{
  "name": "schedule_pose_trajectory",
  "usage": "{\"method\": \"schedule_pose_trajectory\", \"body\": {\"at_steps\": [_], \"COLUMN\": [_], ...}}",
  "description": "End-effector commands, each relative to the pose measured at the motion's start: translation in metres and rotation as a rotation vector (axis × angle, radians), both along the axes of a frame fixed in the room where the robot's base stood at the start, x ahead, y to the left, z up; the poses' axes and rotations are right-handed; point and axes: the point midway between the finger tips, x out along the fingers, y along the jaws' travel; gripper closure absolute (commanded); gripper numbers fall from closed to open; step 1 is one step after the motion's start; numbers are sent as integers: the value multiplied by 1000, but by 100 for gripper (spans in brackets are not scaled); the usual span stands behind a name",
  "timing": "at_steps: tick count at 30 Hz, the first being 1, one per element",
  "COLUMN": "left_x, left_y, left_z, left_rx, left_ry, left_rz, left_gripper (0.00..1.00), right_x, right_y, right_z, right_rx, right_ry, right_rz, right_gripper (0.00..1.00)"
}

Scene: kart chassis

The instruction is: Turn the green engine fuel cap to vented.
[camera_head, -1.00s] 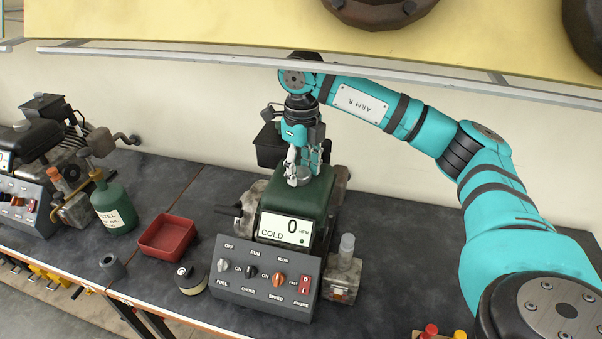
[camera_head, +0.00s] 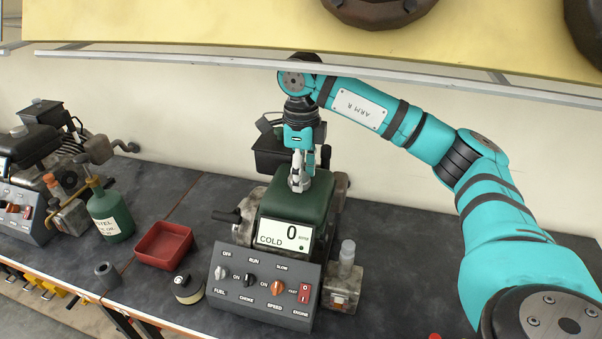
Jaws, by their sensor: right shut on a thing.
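The green engine (camera_head: 283,205) stands on the dark bench with a white display reading 0 and COLD on its front. A small grey fuel cap (camera_head: 297,184) sits on top of its green tank. My right gripper (camera_head: 300,178) points down from above and is shut on the cap; its fingers hide much of it. I cannot read any mark on the cap. My left gripper is not in view.
A control panel (camera_head: 262,283) with knobs and a red switch stands before the engine. A red tray (camera_head: 163,244), a green bottle (camera_head: 110,213), a small round tin (camera_head: 188,287) and another engine (camera_head: 28,165) are to the left. A shelf overhangs above.

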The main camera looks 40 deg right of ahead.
Motion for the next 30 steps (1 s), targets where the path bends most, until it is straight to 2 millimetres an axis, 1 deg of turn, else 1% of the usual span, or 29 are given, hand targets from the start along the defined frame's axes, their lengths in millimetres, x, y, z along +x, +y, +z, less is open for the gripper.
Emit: {"method": "schedule_pose_trajectory", "body": {"at_steps": [7,8,12,13,20,23,26,29,30], "left_x": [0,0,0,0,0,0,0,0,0], "left_y": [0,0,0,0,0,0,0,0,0], "left_z": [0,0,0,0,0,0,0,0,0], "left_rx": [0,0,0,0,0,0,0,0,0], "left_ry": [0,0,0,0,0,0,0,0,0], "left_rz": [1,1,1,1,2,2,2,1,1], "left_gripper": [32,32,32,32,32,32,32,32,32], "right_x": [1,1,0,0,0,1,1,1,2], "right_y": [0,0,0,0,0,0,0,0,0], "right_z": [2,2,1,1,1,4,15,34,43], "right_rx": [0,0,0,0,0,0,1,1,2], "right_ry": [-4,-4,-3,-3,-1,-3,-4,-7,-8], "right_rz": [1,1,0,0,0,0,0,0,0], "right_gripper": [88,53,35,32,32,32,32,32,32]}}
